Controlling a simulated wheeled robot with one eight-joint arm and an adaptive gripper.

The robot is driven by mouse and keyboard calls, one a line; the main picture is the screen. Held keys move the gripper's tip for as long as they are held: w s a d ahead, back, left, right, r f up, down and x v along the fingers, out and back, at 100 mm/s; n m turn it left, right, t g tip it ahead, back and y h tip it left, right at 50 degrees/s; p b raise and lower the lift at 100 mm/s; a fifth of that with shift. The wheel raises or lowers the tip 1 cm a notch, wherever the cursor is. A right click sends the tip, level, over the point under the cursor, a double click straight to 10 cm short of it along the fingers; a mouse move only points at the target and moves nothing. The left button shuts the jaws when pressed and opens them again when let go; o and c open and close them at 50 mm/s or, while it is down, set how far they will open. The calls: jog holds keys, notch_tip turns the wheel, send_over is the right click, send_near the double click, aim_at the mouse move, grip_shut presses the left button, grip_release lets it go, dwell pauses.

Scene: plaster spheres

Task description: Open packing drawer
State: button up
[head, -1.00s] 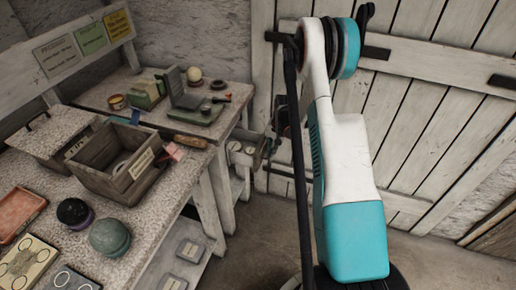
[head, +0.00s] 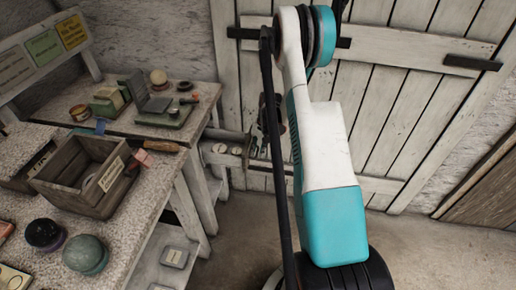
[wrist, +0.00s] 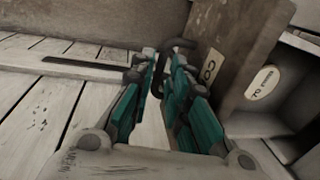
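The packing drawer (head: 222,159) is pulled out from under the far worktable, and pale round pieces inside it show. In the wrist view its brown wooden front (wrist: 226,55) carries a partly hidden label, and an oval label (wrist: 264,81) shows beyond it. My gripper (wrist: 163,62) has teal finger pads close together around the dark hooked drawer handle (wrist: 177,43). In the head view my gripper (head: 258,143) is at the drawer's outer end, partly hidden by my arm.
The far worktable (head: 205,93) holds a green scale-like device (head: 160,108). The near bench (head: 130,215) holds a wooden crate (head: 75,195) and dark and green spheres. A plank door (head: 400,120) stands close behind my arm. Floor (head: 415,250) at right is clear.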

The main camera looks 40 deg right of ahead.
notch_tip(320, 180, up, 12)
jog(key=s+d, duration=0.1)
jog(key=shift+s+d, duration=0.2)
jog(key=shift+s, duration=0.1)
dwell(0.4)
jog(key=shift+f, duration=0.1)
dwell(0.3)
